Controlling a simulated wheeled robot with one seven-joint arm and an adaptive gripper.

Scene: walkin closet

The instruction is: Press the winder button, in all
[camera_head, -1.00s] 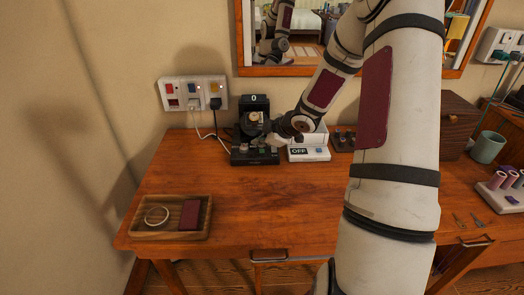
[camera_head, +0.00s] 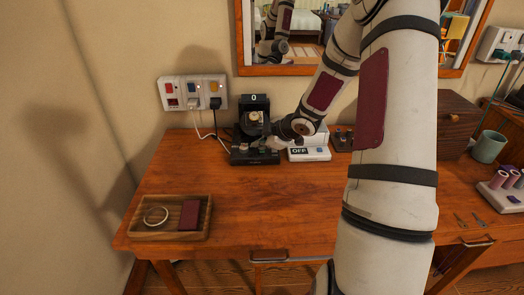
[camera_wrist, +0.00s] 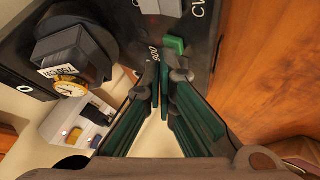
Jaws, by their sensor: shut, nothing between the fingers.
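The watch winder (camera_head: 242,155) is a black unit at the back of the desk, against the wall. Its small display (camera_head: 254,98) reads 0. A watch with a yellow-rimmed dial (camera_wrist: 70,88) sits in its round holder in the wrist view. A green button (camera_wrist: 175,44) and pale grey buttons (camera_wrist: 160,6) stand on its dark base beside white lettering. My gripper (camera_wrist: 164,78) is shut and empty, its fingertips close to the green button. Whether they touch it I cannot tell. In the head view my gripper (camera_head: 272,143) is over the right part of the base and partly hides it.
A white box reading OFF (camera_head: 309,153) stands right of the winder. A wall socket panel (camera_head: 193,93) with plugs and cables is behind at left. A wooden tray (camera_head: 171,233) with a ring and dark red block lies front left. The desk's middle is clear.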

